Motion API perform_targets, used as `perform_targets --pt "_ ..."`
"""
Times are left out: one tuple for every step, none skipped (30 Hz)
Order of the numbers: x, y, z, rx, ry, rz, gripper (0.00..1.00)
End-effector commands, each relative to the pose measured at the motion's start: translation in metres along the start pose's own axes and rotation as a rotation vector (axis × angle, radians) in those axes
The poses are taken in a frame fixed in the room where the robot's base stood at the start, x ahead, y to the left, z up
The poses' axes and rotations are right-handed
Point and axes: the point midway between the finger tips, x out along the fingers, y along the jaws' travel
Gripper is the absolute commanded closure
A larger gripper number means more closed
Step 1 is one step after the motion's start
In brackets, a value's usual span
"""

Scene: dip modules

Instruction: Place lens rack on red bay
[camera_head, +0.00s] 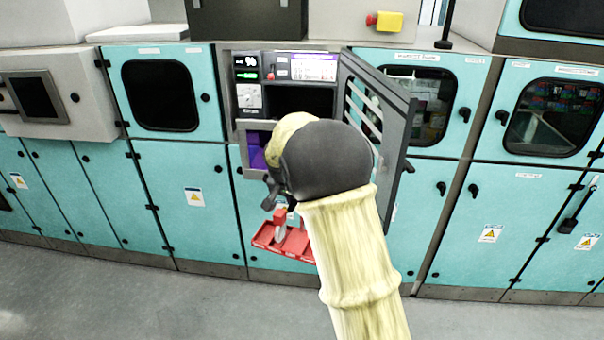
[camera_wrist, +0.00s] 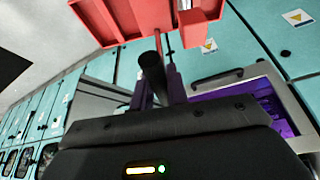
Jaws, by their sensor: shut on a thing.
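A red tray-like rack (camera_head: 283,242), which I take to be the lens rack, hangs tilted below my gripper (camera_head: 281,206) in the head view. It has a red upright grip block and a pale part beside it. In the wrist view the red rack (camera_wrist: 120,22) shows at the top, beyond the fingers of my gripper (camera_wrist: 168,60). My gripper is shut on the rack's upright part; the exact contact is partly hidden by my wrist. I cannot make out a red bay in either view.
A bench unit (camera_head: 290,95) stands behind, its dark slatted door (camera_head: 385,105) swung open to the right. A purple-lined compartment (camera_head: 256,150) lies below its dark opening, partly hidden by my arm. Teal cabinets (camera_head: 185,195) line the wall. Grey floor (camera_head: 130,300) is clear in front.

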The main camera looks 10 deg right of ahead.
Motion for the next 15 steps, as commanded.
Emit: perform_targets --pt "0.02 -0.002 0.011 0.007 -0.004 0.009 1.0" --pt "0.03 -0.003 0.016 0.014 -0.003 0.012 1.0" --pt "0.043 -0.004 0.023 0.024 -0.003 0.016 1.0" --pt "0.053 -0.004 0.029 0.031 -0.003 0.02 1.0" --pt "0.062 -0.004 0.034 0.039 -0.003 0.023 1.0" --pt "0.075 -0.004 0.042 0.049 -0.003 0.027 1.0" --pt "0.085 -0.004 0.048 0.055 -0.003 0.029 1.0" --pt "0.094 -0.004 0.054 0.064 -0.003 0.034 1.0" --pt "0.106 -0.003 0.062 0.073 -0.003 0.038 1.0" --pt "0.116 -0.003 0.069 0.08 -0.003 0.04 1.0" --pt "0.125 -0.002 0.075 0.088 -0.002 0.043 1.0" --pt "0.137 0.0 0.084 0.097 -0.003 0.047 1.0" --pt "0.146 0.001 0.09 0.104 -0.003 0.05 1.0" --pt "0.155 0.002 0.097 0.111 -0.003 0.053 1.0" --pt "0.166 0.005 0.106 0.121 -0.003 0.058 1.0"
